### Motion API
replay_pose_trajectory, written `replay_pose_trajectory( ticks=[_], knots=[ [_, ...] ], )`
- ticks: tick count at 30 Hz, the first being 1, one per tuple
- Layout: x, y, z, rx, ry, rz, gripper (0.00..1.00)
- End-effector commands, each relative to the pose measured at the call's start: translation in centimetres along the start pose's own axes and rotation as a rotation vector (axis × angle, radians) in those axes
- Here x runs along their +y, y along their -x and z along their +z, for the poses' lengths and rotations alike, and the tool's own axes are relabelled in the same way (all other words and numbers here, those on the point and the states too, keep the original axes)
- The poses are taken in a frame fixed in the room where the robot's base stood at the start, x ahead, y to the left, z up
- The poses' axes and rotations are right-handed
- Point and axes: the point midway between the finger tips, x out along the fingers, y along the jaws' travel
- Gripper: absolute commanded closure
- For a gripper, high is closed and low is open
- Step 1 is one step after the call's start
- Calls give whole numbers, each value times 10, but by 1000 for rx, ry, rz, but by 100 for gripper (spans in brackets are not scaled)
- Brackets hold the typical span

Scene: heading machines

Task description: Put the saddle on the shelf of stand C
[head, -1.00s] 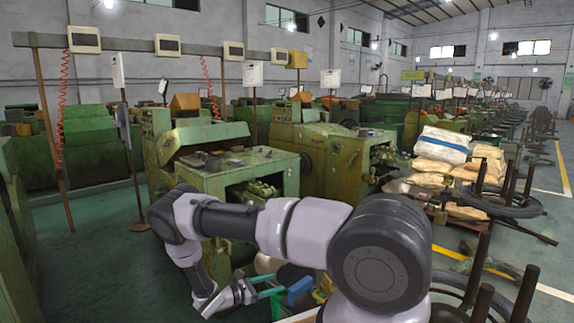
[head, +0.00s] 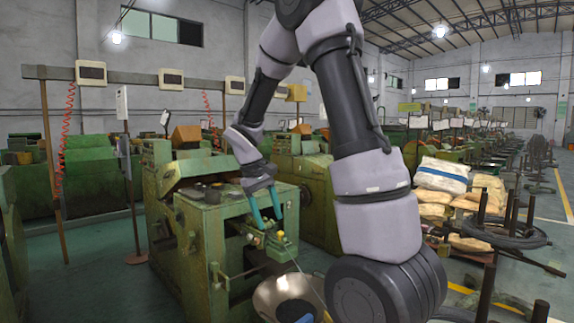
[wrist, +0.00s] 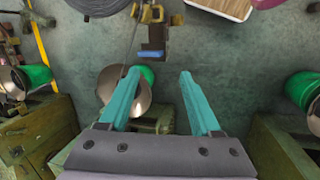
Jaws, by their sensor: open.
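My gripper (head: 268,228) has teal fingers and hangs in the head view in front of a green machine (head: 205,245). In the wrist view my gripper (wrist: 161,74) is open, with nothing between its fingers. A small dark part with a blue face (wrist: 151,53) lies beyond the fingertips there, apart from them. I cannot tell whether it is the saddle. A blue item also shows at the bottom of the head view (head: 305,318), mostly cut off. No stand marked C and no shelf can be made out.
A shiny metal bowl (head: 267,302) stands low before the machine. In the wrist view a metal bowl (wrist: 138,104) lies partly behind the left finger. A wood-topped surface (wrist: 228,7) is at the top edge. Sacks (head: 440,178) and upright dark posts (head: 487,290) are at right.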

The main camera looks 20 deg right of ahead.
Motion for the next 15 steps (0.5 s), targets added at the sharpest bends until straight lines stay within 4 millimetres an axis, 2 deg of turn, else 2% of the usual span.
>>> replay_pose_trajectory(
  ticks=[1,6,15],
  knots=[
    [4,19,14,51,-50,-39,35],
    [6,68,60,201,-208,-172,35],
    [-2,131,143,476,-462,-379,35]
  ],
)
